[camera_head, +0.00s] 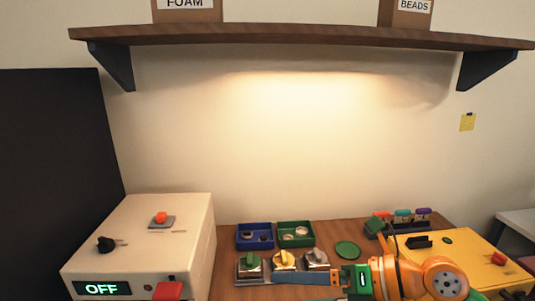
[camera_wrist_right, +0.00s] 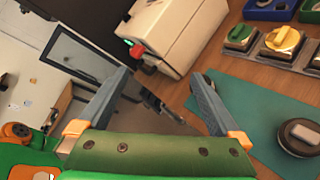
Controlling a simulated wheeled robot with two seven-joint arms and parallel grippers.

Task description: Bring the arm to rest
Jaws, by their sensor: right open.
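My right gripper (camera_head: 290,279) reaches in from the right, low over the wooden table, with its fingers pointing left. In the right wrist view its two fingers (camera_wrist_right: 158,76) stand wide apart and nothing is held between them. The left gripper does not show in either view. In the wrist view a dark round part with a light top (camera_wrist_right: 299,137) lies on a teal mat (camera_wrist_right: 258,108), apart from the right finger.
A white box (camera_head: 150,228) reading OFF stands left. Three metal blocks with green, yellow and grey tops (camera_head: 284,260) sit behind the gripper. Blue (camera_head: 254,246) and green trays (camera_head: 296,244) lie behind them. A yellow box (camera_head: 470,255) stands right. A shelf (camera_head: 300,36) hangs above.

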